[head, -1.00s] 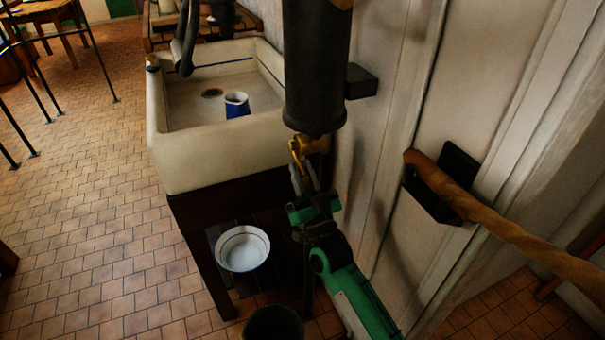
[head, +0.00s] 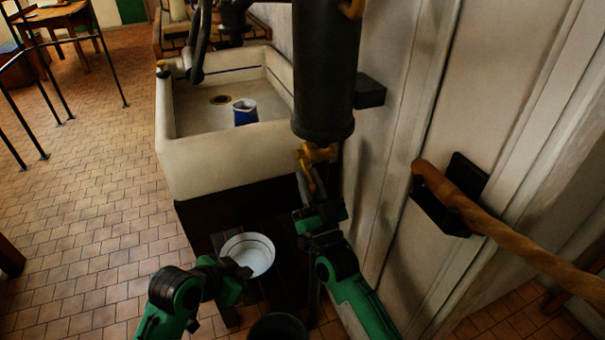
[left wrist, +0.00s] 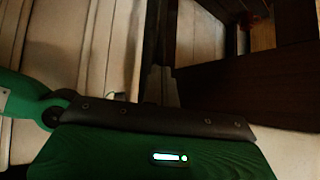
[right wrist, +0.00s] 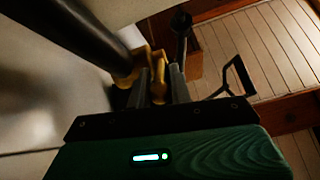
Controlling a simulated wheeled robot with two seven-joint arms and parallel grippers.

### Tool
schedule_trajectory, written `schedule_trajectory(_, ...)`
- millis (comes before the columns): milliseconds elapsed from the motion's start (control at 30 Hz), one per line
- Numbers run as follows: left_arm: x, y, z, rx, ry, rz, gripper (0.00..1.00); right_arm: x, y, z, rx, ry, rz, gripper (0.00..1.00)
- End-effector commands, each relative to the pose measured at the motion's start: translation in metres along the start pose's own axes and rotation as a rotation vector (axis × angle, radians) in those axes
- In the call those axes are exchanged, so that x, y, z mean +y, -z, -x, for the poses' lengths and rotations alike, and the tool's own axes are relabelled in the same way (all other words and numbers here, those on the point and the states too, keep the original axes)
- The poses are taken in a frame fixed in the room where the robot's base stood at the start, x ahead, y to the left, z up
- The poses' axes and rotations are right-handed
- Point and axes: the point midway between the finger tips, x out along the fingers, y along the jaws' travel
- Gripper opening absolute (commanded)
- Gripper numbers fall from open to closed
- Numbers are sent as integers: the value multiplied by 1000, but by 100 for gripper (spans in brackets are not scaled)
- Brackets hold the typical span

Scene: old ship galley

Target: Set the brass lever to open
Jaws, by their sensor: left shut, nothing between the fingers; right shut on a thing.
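The brass lever (head: 309,180) hangs down from the brass valve (head: 318,153) at the bottom of a black upright cylinder (head: 325,75). My right gripper (head: 308,188) is shut on the lever from below. The right wrist view shows the brass lever (right wrist: 158,82) between the two fingers, with the cylinder (right wrist: 75,32) at upper left. My left gripper (head: 244,270) is shut and empty, low down in front of the white bowl in the head view. The left wrist view shows its closed fingers (left wrist: 160,88) with nothing between them. No open or closed marking is readable.
A cream sink (head: 225,160) with a blue cup (head: 244,112) stands behind, left of the cylinder. A white bowl (head: 250,248) and a dark bucket (head: 276,328) are low below.

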Motion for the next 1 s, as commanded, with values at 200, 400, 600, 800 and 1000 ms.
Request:
schedule_trajectory(200,-7,91,26,162,-41,-213,0,0,0,0,1,0,0,0)
schedule_trajectory(400,-3,162,58,292,-72,-415,0,0,0,0,0,0,0,0)
schedule_trajectory(600,7,215,91,394,-92,-599,0,0,0,0,0,0,0,0)
schedule_trajectory(800,15,242,112,449,-103,-708,0,0,0,0,0,0,0,0)
schedule_trajectory(1000,20,251,112,464,-108,-737,0,0,0,0,0,0,0,0)
